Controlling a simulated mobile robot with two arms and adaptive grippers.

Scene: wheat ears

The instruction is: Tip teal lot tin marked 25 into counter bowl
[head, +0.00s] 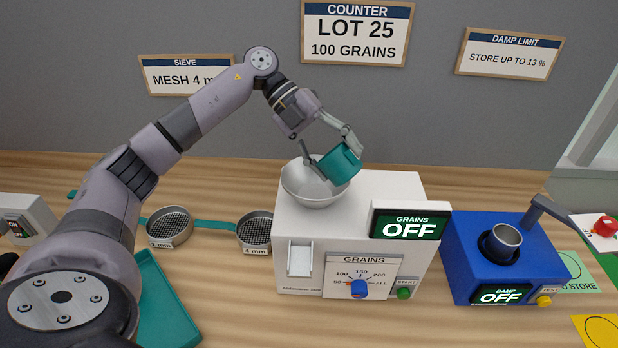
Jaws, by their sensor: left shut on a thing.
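The teal tin (341,164) is held by my left gripper (330,152), which is shut on it. The tin is tilted above the right side of the counter bowl (314,190), with its mouth hidden from this view. No mark on the tin can be read. The bowl is light grey and sits on top of the white grain counter (400,190). I cannot see grain in or falling into the bowl. My right gripper is not in view.
The counter's display (410,225) reads GRAINS OFF, above a blue dial (360,289) and green start button (404,293). A blue damp meter (465,250) stands to the right, also OFF. Two sieves (169,227) (255,229) and a teal tray (165,310) lie left.

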